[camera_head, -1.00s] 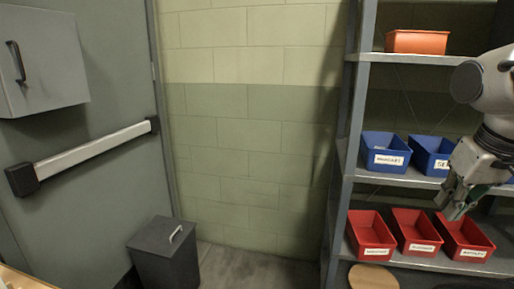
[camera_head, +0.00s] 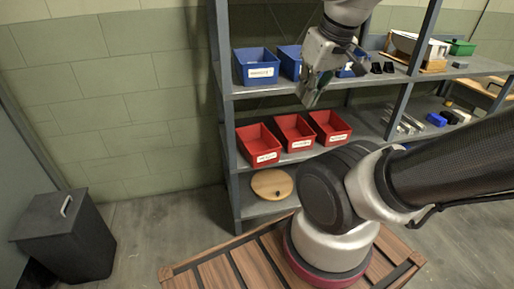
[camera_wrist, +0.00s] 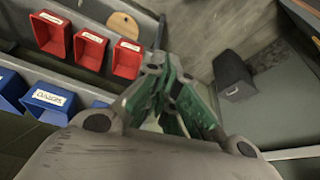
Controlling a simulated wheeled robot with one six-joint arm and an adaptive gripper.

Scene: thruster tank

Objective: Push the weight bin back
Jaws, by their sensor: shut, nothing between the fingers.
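Three red bins stand in a row on the lower shelf: left (camera_head: 258,145), middle (camera_head: 294,133) and right (camera_head: 330,127). Each has a white front label too small to read, so I cannot tell which is the weight bin. My gripper (camera_head: 308,98) is shut and empty. It points down in front of the shelf unit, and in the head view it appears just above the middle and right red bins. In the wrist view its green-padded fingers (camera_wrist: 170,92) appear apart from the bins.
Blue bins (camera_head: 257,66) stand on the shelf above. A round wooden disc (camera_head: 272,183) lies on the bottom shelf. A grey lidded box (camera_head: 66,238) stands at the left. A slatted wooden surface (camera_head: 222,270) lies around my arm's base. Open floor lies between box and shelves.

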